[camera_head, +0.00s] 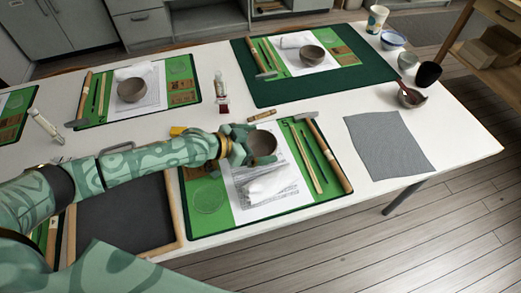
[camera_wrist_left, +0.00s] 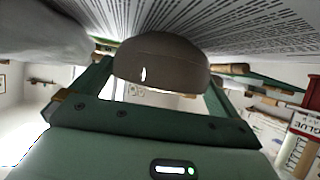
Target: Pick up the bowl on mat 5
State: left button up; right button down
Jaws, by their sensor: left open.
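A grey-brown bowl (camera_head: 264,146) sits on the printed sheet of the near green mat (camera_head: 209,217). In the left wrist view the bowl (camera_wrist_left: 160,62) lies between the two green fingers (camera_wrist_left: 157,88). Whether either finger touches it, I cannot tell. The bowl's left side is partly hidden by the gripper in the head view. My right gripper is not in view.
A crumpled white cloth (camera_head: 268,186) and a hammer (camera_head: 328,153) lie on the same mat. Other bowls sit on a left mat (camera_head: 131,90) and a back mat (camera_head: 312,55). A grey cloth (camera_head: 388,144) lies right. A dark framed tray (camera_head: 125,217) is below my left arm.

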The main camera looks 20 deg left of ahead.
pick_arm(q)
jog(key=shift+w+d+f, duration=0.2)
jog(key=shift+w+d, duration=0.05)
jog(key=c, duration=0.6)
jog(key=shift+r, duration=0.15)
